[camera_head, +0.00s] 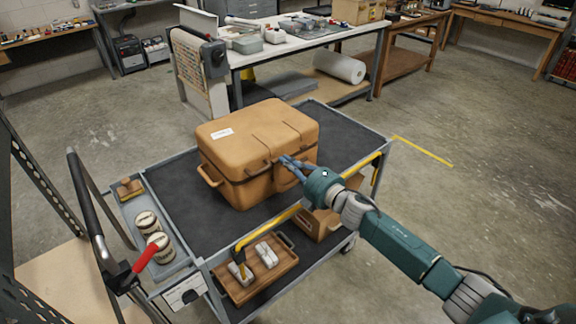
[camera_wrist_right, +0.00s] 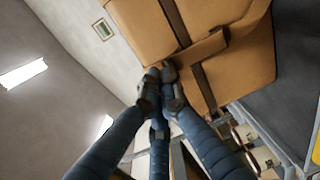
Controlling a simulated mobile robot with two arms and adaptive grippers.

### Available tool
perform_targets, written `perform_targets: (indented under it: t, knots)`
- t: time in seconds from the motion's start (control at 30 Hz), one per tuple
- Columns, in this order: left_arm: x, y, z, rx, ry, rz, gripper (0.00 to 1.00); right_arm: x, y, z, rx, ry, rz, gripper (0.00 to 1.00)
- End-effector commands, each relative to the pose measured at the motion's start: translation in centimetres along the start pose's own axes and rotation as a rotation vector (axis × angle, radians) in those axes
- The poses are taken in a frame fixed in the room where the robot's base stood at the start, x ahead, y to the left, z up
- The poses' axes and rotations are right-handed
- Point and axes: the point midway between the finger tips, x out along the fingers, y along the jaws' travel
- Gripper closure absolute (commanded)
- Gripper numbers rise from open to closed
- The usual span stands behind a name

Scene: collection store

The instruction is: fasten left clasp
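The tan case (camera_head: 232,150) stands on the cart with its lid down. Dark straps cross its lid and front; in the right wrist view one strap (camera_wrist_right: 202,88) runs across the case (camera_wrist_right: 245,55). A tan tab or handle piece (camera_wrist_right: 205,47) lies over that strap. My right gripper (camera_head: 287,161) is at the case's front, at the seam height. In the right wrist view its blue fingers have their tips (camera_wrist_right: 161,76) drawn together beside the tab; nothing shows between them. Whether they touch the case, and whether the clasp is latched, I cannot tell. My left gripper is out of view.
The cart (camera_head: 185,211) has a dark top. A wooden tray (camera_head: 236,292) with light blocks stands on its lower front. Tins (camera_head: 161,247) and a brush (camera_head: 130,189) sit in the left side tray. A yellow bar (camera_head: 267,228) edges the front. A workbench (camera_head: 290,38) stands behind.

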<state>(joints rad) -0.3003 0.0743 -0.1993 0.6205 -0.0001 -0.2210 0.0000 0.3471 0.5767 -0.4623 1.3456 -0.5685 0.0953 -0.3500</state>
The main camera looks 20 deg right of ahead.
Motion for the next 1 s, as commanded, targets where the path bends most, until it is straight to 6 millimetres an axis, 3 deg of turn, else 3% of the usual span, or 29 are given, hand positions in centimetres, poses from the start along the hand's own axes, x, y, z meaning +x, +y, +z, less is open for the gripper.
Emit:
perform_targets:
  t: [0.1, 0.4, 1.0]
  knots:
    - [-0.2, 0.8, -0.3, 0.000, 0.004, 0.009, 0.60, 0.4, 0.5, -0.1, 0.000, 0.001, 0.002, 1.00]
    - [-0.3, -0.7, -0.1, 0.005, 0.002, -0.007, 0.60, 0.9, 0.8, -0.1, 0.001, 0.000, 0.001, 1.00]
    - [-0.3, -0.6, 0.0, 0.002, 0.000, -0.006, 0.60, 0.9, 0.9, -0.1, 0.001, 0.001, 0.001, 1.00]
